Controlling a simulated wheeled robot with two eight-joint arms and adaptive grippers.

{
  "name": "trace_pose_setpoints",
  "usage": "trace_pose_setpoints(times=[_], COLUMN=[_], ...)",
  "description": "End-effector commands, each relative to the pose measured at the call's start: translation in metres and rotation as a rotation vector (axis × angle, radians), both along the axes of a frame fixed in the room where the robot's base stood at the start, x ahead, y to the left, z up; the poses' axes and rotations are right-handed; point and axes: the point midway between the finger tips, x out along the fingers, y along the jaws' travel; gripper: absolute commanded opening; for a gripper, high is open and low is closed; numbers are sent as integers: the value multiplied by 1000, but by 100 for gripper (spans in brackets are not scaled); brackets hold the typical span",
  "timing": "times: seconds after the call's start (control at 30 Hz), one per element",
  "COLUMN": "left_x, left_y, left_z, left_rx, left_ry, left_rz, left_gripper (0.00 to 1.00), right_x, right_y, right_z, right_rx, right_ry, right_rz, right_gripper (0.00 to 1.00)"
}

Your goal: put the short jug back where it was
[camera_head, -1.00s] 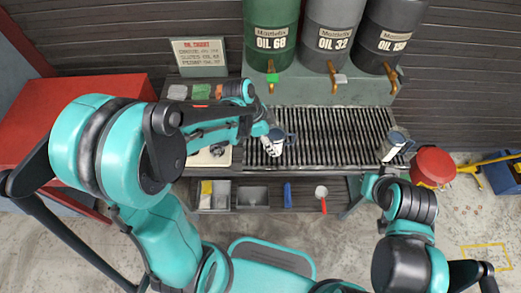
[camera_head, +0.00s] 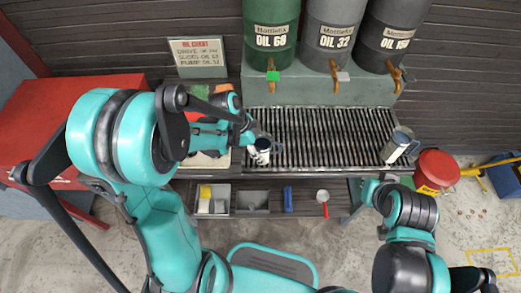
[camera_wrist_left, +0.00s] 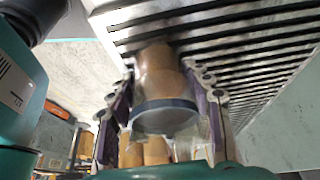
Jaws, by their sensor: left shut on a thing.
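My left gripper (camera_head: 256,144) is shut on a pale metal jug (camera_head: 262,155) at the left end of the slatted grate (camera_head: 320,135). In the left wrist view the jug (camera_wrist_left: 165,117), with a dark blue band, sits between the two fingers, and the slats show behind it. I cannot tell whether it touches the grate. A second jug (camera_head: 396,149), pale with a blue-grey top, is at the right end of the grate. My right gripper (camera_head: 369,188) is near the front right corner, below that jug; its fingers are not clear.
Green and grey oil drums (camera_head: 270,38) with taps stand behind the grate. A shelf in front holds bins (camera_head: 253,201), a blue object (camera_head: 288,198) and a red-handled tool (camera_head: 323,200). A red cabinet (camera_head: 60,125) is left, a red drum (camera_head: 437,168) right. The grate's middle is clear.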

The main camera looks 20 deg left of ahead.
Motion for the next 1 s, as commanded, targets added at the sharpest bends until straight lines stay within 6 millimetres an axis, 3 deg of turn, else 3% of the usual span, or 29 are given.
trace_pose_setpoints(times=[0.03,0.1,0.53,1.0], left_x=[0,0,0,-11], left_y=[0,0,1,36], left_z=[-2,-1,7,95], left_rx=[0,0,0,0], left_ry=[0,0,0,0], left_rz=[0,0,1,2], left_gripper=[53,71,71,71], right_x=[0,0,0,0], right_y=[0,0,0,0], right_z=[-2,-1,5,42], right_rx=[0,0,0,0], right_ry=[0,0,0,0], right_rz=[0,0,0,0], right_gripper=[0,0,0,0])
